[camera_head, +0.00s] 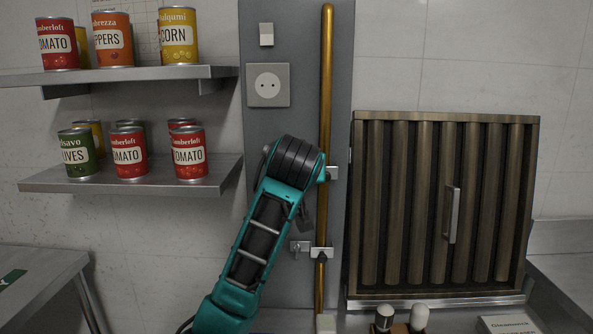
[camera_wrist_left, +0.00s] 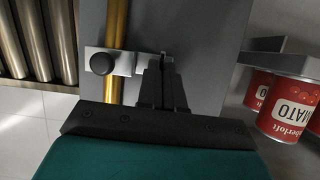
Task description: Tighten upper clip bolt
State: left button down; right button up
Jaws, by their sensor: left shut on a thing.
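A brass pipe (camera_head: 326,95) runs up a grey wall panel. The upper clip (camera_head: 332,173) shows only as a pale end beside the pipe, the rest hidden behind my left arm. The left wrist view, upside down, shows a clip plate (camera_wrist_left: 130,62) across the pipe with a round black knob (camera_wrist_left: 103,63). My left gripper (camera_wrist_left: 163,66) is shut at the plate's end beside the pipe, on what seems to be the clip bolt, mostly covered by the fingers. The lower clip (camera_head: 321,253) crosses the pipe below, its bolt (camera_head: 299,246) to the left. My right gripper is not in view.
Two shelves with cans (camera_head: 130,150) stand left of my arm. A ribbed metal panel with a handle (camera_head: 452,214) is to the right. A wall socket (camera_head: 268,85) is above. Two small shakers (camera_head: 418,317) and a box stand at the bottom right.

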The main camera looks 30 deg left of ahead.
pick_arm(q)
jog(key=shift+f, duration=0.2)
jog(key=c, duration=1.3)
grip_release()
jog(key=shift+w+a+f, duration=0.1)
jog(key=shift+w+a, duration=0.05)
jog(key=shift+o, duration=0.9)
jog(key=v, duration=1.3)
